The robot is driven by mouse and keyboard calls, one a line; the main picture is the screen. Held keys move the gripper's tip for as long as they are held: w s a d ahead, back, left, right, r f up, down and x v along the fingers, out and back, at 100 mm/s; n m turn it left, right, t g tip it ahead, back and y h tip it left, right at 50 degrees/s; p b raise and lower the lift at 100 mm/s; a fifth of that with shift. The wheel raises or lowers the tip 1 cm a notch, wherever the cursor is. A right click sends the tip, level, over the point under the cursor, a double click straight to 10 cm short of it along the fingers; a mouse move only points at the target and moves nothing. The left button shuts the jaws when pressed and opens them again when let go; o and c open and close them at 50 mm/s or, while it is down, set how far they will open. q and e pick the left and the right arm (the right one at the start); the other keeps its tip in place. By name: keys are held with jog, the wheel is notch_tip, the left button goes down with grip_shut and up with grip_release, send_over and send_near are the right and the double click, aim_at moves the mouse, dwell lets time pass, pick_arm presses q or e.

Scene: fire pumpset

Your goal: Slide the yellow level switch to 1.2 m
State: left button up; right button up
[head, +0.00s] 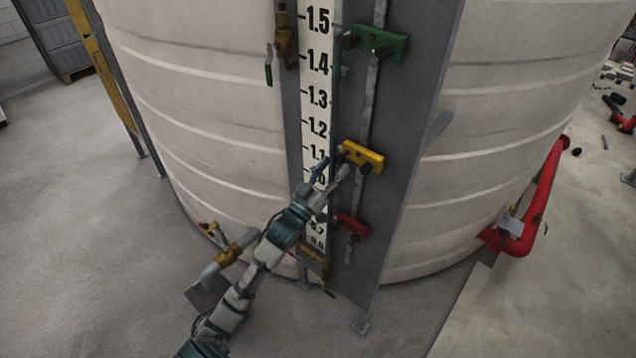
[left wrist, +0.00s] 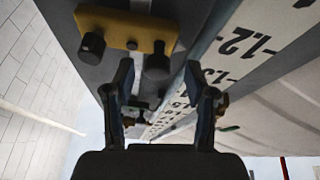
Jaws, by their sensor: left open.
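The yellow level switch (head: 363,156) sits on a vertical rail beside the numbered scale (head: 316,90), near the 1.1 mark in the head view. My left gripper (head: 332,168) is open just below its left end. In the left wrist view the yellow switch (left wrist: 135,27) has two black knobs. One knob (left wrist: 157,64) lies between the open fingertips of the left gripper (left wrist: 159,68) in the picture. I cannot tell whether a finger touches it. The scale's 1.2 mark (left wrist: 238,42) shows at the right. My right gripper is not in view.
A green switch (head: 380,43) is higher on the panel and a red switch (head: 352,227) lower. The grey panel (head: 410,130) stands against a large pale tank (head: 200,100). Brass valves (head: 284,40) and a pipe are left of the scale. Rail above the yellow switch is clear up to the green one.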

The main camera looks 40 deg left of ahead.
pick_arm(q)
jog(key=v, duration=0.8)
jog(key=shift+s+a, duration=0.2)
jog(key=shift+f, duration=0.15)
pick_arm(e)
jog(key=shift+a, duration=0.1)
pick_arm(q)
jog(key=shift+f, duration=0.1)
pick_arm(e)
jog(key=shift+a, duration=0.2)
